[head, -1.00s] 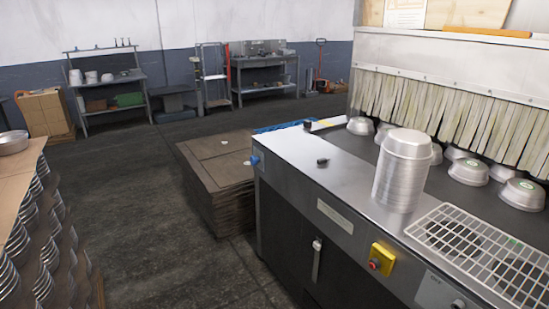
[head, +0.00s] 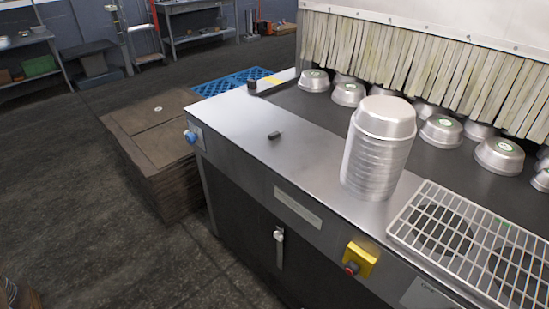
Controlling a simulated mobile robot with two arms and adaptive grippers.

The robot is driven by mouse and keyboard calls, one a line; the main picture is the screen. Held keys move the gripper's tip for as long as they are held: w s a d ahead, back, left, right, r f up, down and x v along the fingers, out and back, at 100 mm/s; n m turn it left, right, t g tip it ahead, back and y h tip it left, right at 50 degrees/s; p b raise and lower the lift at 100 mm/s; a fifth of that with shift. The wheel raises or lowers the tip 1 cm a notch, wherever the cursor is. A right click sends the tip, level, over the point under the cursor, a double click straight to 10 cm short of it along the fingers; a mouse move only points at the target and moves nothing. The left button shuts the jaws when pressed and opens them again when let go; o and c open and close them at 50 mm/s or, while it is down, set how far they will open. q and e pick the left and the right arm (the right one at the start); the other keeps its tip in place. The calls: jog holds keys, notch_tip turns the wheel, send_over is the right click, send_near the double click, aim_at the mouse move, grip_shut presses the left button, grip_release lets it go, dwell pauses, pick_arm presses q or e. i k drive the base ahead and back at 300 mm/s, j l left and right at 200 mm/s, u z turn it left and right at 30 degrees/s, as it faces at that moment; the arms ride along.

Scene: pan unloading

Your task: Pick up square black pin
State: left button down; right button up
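A small black pin (head: 274,135) lies on the steel top of the machine (head: 235,125), left of a tall stack of metal pans (head: 378,150). A second small black piece (head: 252,87) stands farther back, near the far left edge of the steel top. The pieces are too small to tell for sure which one is square. Neither of my grippers is in the head view.
Several upturned pans (head: 441,132) sit on the dark belt in front of the strip curtain (head: 400,55). A wire grate (head: 470,245) lies at the right. A yellow switch box (head: 360,258) juts from the machine front. Stacked brown boards (head: 150,150) stand left of the machine.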

aim_at(273, 136)
jog(key=i, duration=0.55)
jog(key=k+j+z, duration=0.15)
jog(key=z, duration=1.8)
jog(key=u, duration=1.95)
jog(key=i+j+z, duration=0.1)
jog(key=j, duration=0.25)
jog(key=i+j+z, duration=0.15)
jog(key=j, duration=0.2)
